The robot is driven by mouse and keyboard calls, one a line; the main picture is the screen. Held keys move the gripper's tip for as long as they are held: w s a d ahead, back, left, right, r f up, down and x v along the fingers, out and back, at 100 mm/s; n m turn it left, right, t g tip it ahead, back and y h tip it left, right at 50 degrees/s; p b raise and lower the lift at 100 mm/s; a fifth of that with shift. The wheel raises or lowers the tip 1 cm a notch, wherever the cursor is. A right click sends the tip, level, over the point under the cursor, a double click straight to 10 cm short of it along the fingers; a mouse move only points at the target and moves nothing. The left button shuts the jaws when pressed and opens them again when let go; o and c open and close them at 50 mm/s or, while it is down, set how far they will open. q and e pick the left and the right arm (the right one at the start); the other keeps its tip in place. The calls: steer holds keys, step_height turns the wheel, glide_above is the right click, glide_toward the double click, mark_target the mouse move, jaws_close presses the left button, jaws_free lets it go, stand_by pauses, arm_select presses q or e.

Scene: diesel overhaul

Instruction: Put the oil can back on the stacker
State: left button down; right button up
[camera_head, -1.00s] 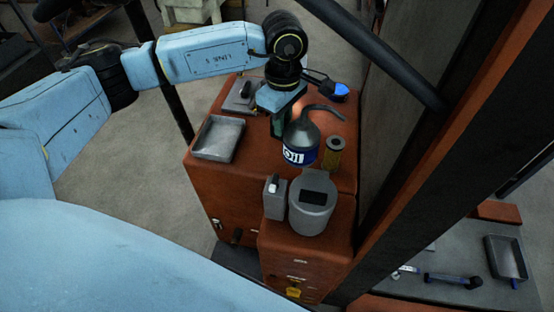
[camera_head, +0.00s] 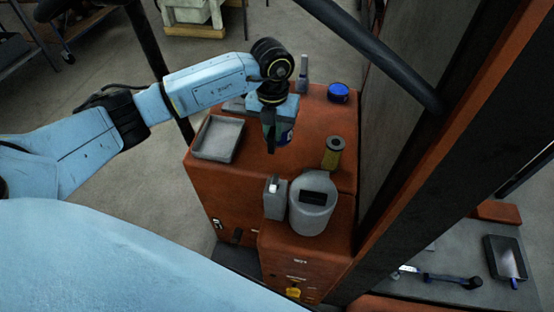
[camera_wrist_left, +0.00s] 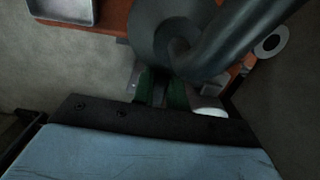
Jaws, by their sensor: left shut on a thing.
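My left gripper (camera_head: 271,140) is over the top of the orange-red stacker (camera_head: 300,150), to the right of a grey tray. Whether the can touches the stacker top is hidden. My right gripper is not in view.
On the stacker are the grey tray (camera_head: 218,138), a blue round item (camera_head: 338,93), a yellow filter (camera_head: 333,153), a grey bottle (camera_head: 303,76), a grey canister (camera_head: 312,204) and a small grey container (camera_head: 275,197). A dark post (camera_head: 440,170) rises at right. Bare top lies left of the filter.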

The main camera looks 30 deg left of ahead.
arm_select(q)
step_height(320, 180, down, 10)
stand_by(0.6)
steer(key=shift+f, duration=0.1)
steer(key=shift+f+b, duration=0.15)
steer(key=shift+b, duration=0.25)
steer(key=c, duration=1.4)
jaws_free()
step_height(320, 180, up, 12)
steer(key=shift+r+p, duration=0.25)
steer(key=shift+p, duration=0.1)
